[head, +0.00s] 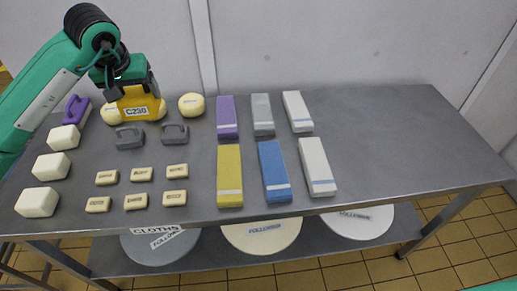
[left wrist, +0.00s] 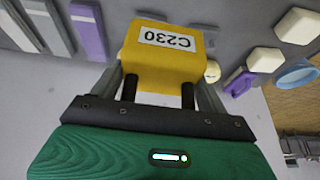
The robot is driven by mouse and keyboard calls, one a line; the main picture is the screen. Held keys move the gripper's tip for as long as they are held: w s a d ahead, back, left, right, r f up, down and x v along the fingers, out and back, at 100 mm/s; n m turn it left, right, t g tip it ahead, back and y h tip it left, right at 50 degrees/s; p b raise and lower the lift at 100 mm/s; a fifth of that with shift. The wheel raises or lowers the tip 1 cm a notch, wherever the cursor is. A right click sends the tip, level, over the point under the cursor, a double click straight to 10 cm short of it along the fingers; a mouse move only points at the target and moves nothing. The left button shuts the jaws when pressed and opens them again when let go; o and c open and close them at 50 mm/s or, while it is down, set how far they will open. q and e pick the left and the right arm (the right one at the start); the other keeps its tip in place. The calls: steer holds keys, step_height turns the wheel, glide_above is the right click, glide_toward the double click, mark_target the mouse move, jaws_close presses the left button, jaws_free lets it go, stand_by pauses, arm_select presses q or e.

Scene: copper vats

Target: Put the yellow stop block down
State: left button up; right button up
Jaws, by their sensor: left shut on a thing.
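The yellow stop block (head: 141,103), with a white label reading C230, is at the back left of the grey table (head: 390,140). My left gripper (head: 133,90) is shut on it from above. In the left wrist view the block (left wrist: 160,62) sits between the two fingers of the gripper (left wrist: 160,85), label facing the camera. Whether its underside touches the table or hangs just above it, I cannot tell. My right gripper is not in view.
Cream round pieces (head: 191,105) lie near the block, with two grey handled items (head: 175,133) in front. White blocks (head: 52,166), a purple-handled item (head: 77,108) and small labelled bars (head: 141,174) are on the left. Long coloured blocks (head: 229,175) fill the middle. The table's right side is clear.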

arm_select(q)
steer(key=shift+w+r, duration=0.15)
steer(key=shift+w, duration=0.25)
steer(key=shift+w+a+r, duration=0.1)
steer(key=shift+w+r, duration=0.05)
steer(key=shift+r, duration=0.15)
glide_above(164, 159)
step_height(164, 159, down, 16)
steer(key=shift+f+p, duration=0.35)
steer(key=shift+f, duration=0.05)
step_height(164, 159, down, 3)
steer(key=shift+f, duration=0.1)
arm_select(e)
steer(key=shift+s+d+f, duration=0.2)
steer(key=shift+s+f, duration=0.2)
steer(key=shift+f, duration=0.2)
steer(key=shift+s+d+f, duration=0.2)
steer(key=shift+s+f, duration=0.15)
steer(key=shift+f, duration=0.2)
arm_select(q)
steer(key=shift+f, duration=0.1)
steer(key=o, duration=1.3)
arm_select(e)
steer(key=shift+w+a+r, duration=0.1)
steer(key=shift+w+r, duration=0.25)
